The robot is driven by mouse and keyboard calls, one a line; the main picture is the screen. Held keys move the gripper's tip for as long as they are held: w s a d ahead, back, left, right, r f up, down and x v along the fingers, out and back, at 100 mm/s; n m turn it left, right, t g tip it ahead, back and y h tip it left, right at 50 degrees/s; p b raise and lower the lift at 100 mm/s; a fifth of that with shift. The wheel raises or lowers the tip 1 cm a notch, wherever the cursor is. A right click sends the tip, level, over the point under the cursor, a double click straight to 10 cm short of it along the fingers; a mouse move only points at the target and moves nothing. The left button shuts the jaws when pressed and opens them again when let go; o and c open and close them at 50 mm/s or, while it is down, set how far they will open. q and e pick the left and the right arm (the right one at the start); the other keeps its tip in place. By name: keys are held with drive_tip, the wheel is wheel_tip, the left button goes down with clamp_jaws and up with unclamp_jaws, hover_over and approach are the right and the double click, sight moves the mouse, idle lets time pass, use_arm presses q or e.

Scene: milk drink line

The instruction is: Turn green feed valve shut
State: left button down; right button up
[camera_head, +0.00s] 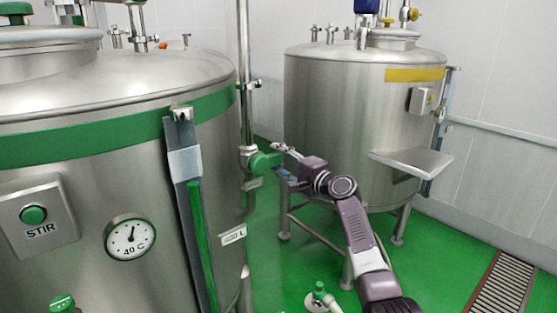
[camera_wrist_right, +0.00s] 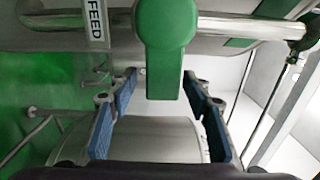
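The green feed valve handle (camera_head: 265,161) sits on the vertical steel pipe (camera_head: 245,110) at the right side of the near tank, and sticks out to the right. In the right wrist view the handle (camera_wrist_right: 165,50) hangs down from a steel pipe, beside a label reading FEED (camera_wrist_right: 96,25). My right gripper (camera_head: 279,159) is just right of the handle. Its blue-padded fingers are apart in the right wrist view (camera_wrist_right: 161,77), with the handle's free end between the tips and a gap on each side. My left gripper is not in view.
The near steel tank (camera_head: 90,200), with a green band, a STIR button box (camera_head: 38,215) and a dial (camera_head: 131,238), fills the left. Another tank (camera_head: 330,100) with a side shelf (camera_head: 411,162) stands behind my arm. Green floor (camera_head: 450,240) is open at right, beside a drain grate (camera_head: 502,285).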

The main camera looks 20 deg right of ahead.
drive_tip(key=v, duration=1.2)
idle(0.5)
drive_tip(key=s+f+n+g+h, duration=0.1)
drive_tip(key=s+f+g, duration=0.15)
drive_tip(key=f, duration=1.15)
drive_tip(key=s+f+n+g+h, duration=0.1)
drive_tip(key=s+f+g+h, duration=0.15)
drive_tip(key=f, duration=1.15)
drive_tip(key=s+f+n+g+h, duration=0.15)
drive_tip(key=s+f, duration=0.25)
drive_tip(key=f, duration=0.9)
drive_tip(key=s+a+f+n+g, duration=0.3)
drive_tip(key=s+f+n+g, duration=0.1)
drive_tip(key=s+f, duration=1.45)
drive_tip(key=s+a+f+n+g, duration=0.1)
drive_tip(key=s+f, duration=0.5)
drive_tip(key=s, duration=0.6)
drive_tip(key=s+a+f+n+g, duration=0.2)
drive_tip(key=s+f+n, duration=0.3)
drive_tip(key=s, duration=0.8)
drive_tip(key=s+a+f+n+g+h, duration=0.1)
drive_tip(key=s+a+f+n+g, duration=0.1)
drive_tip(key=s+f, duration=0.5)
drive_tip(key=s+n+b, duration=0.1)
drive_tip(key=s, duration=0.5)
drive_tip(key=shift+a, duration=0.35)
